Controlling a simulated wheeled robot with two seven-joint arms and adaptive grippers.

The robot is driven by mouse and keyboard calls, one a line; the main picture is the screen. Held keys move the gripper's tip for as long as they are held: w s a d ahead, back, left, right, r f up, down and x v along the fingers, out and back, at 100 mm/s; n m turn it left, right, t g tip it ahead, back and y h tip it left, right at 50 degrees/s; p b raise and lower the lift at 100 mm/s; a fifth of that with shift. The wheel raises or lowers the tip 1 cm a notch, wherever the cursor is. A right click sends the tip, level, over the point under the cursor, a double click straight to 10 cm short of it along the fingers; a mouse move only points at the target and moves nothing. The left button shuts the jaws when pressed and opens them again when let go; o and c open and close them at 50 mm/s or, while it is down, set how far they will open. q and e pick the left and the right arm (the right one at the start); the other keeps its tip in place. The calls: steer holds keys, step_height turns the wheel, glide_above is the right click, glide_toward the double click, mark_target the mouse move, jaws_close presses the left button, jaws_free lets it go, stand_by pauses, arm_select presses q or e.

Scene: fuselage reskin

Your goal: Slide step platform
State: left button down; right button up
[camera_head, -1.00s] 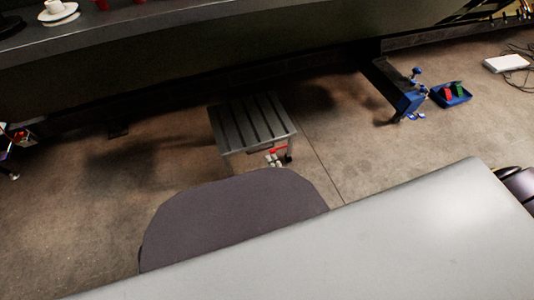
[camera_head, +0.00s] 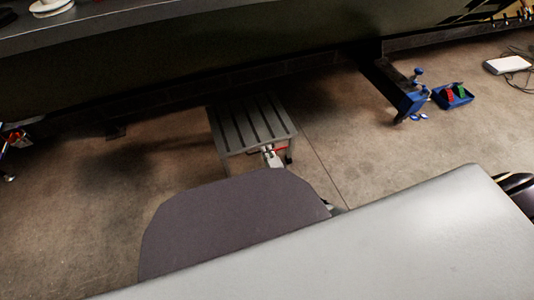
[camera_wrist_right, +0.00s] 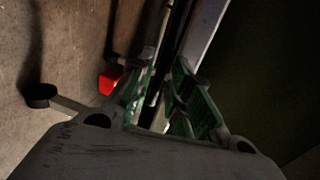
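The step platform (camera_head: 232,112), a low grey metal step with a slatted top, stands on the floor by the dark green fuselage side. A small red part (camera_head: 281,149) shows at its front edge and in the right wrist view (camera_wrist_right: 108,84). My right gripper (camera_head: 268,153) is at this front edge, partly hidden by my own body. In the right wrist view its green-padded fingers (camera_wrist_right: 165,95) stand apart on either side of a narrow gap. Metal bars of the platform lie just beyond; I cannot tell whether the fingers touch them. My left gripper is not seen.
A dark support with a blue clamp (camera_head: 408,100) stands right of the platform, with a blue tray (camera_head: 440,103) of red and green parts beside it. A white box (camera_head: 508,65) with cables lies further right.

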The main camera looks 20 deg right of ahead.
jaws_close()
steer(key=shift+s, duration=0.2)
